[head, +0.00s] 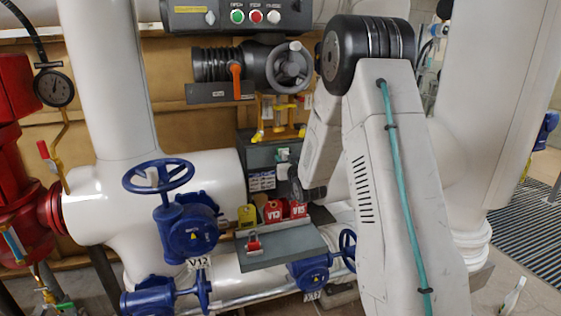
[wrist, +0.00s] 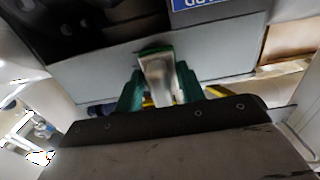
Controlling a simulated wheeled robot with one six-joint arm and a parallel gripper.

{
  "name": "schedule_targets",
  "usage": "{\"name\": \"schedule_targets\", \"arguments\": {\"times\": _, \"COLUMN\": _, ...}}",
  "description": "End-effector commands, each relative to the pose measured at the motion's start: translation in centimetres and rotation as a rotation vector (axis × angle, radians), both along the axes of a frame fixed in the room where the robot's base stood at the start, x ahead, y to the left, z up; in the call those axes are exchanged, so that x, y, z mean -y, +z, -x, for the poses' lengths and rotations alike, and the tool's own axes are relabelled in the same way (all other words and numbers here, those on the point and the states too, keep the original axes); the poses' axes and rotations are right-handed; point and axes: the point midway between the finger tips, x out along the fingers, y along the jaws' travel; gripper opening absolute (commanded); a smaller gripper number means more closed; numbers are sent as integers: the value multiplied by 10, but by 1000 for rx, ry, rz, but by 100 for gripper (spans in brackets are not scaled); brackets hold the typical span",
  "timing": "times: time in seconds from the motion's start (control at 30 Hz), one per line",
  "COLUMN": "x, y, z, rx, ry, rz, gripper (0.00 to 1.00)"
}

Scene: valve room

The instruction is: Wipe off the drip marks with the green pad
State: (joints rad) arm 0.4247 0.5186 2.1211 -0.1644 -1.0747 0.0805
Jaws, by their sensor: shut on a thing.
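My gripper (wrist: 160,72) shows in the wrist view as a pale metal finger in the upper middle, above its dark body. It is shut on the green pad (wrist: 188,84), which shows on both sides of the finger and as a thin strip at its tip. A grey panel (wrist: 95,72) lies behind the pad; I cannot tell whether the pad touches it. I cannot make out any drip marks in either view. In the head view my arm hides most of the gripper area.
A grey box (head: 258,157) with a label stands left of my arm. Below are yellow and red tags (head: 272,211), a grey shelf (head: 285,246) with a small red item, and blue valves (head: 186,225). An orange-handled valve (head: 236,75) and handwheel (head: 290,68) are above.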

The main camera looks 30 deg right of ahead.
Motion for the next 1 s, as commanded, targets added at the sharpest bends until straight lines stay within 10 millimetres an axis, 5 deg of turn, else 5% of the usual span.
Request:
{"name": "schedule_targets", "arguments": {"times": 0.6, "x": 37, "y": 0, "z": 8, "rx": 0, "ry": 0, "rz": 0, "gripper": 21}}
{"name": "schedule_targets", "arguments": {"times": 1.0, "x": 19, "y": 0, "z": 3, "rx": 0, "ry": 2, "rz": -1, "gripper": 21}}
